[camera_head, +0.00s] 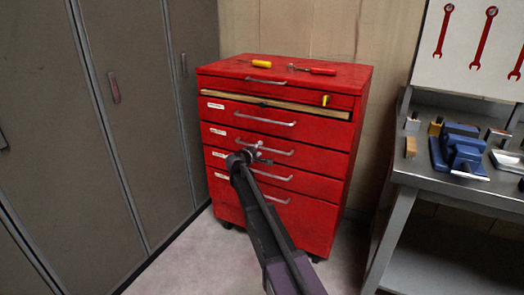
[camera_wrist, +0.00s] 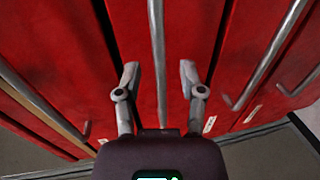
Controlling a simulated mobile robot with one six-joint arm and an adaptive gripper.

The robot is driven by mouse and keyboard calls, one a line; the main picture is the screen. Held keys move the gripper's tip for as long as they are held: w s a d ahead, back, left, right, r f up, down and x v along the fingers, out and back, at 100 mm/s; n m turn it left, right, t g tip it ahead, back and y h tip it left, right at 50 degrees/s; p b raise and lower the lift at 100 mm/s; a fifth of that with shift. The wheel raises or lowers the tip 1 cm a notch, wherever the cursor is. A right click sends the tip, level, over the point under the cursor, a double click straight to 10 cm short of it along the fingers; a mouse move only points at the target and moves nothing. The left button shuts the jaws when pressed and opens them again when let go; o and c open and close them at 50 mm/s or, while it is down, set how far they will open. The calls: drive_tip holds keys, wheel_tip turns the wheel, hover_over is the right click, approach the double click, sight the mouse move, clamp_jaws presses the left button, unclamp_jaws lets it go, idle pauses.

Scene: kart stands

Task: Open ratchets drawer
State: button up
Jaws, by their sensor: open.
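A red tool cabinet (camera_head: 330,215) has several stacked drawers with silver bar handles and small white labels too small to read. I cannot tell which one is marked ratchets. My gripper (camera_head: 258,150) is in front of the middle drawers. In the wrist view my gripper (camera_wrist: 159,72) is open, with one finger on each side of a handle bar (camera_wrist: 157,45) on a red drawer front. It appears to be the handle (camera_head: 280,151) just below the pulled-out drawer. I cannot tell whether the fingers touch it.
An upper drawer (camera_head: 330,132) stands slightly out, its inside showing. A yellow-handled tool (camera_head: 261,63) and a red-handled tool (camera_head: 322,71) lie on the cabinet top. Grey lockers (camera_head: 140,130) stand left. A metal bench (camera_head: 450,188) with a blue vise (camera_head: 462,150) stands right.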

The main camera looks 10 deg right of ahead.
drive_tip(key=shift+x, duration=1.15)
clamp_jaws()
drive_tip(key=shift+d, duration=0.15)
drive_tip(key=shift+s, duration=0.1)
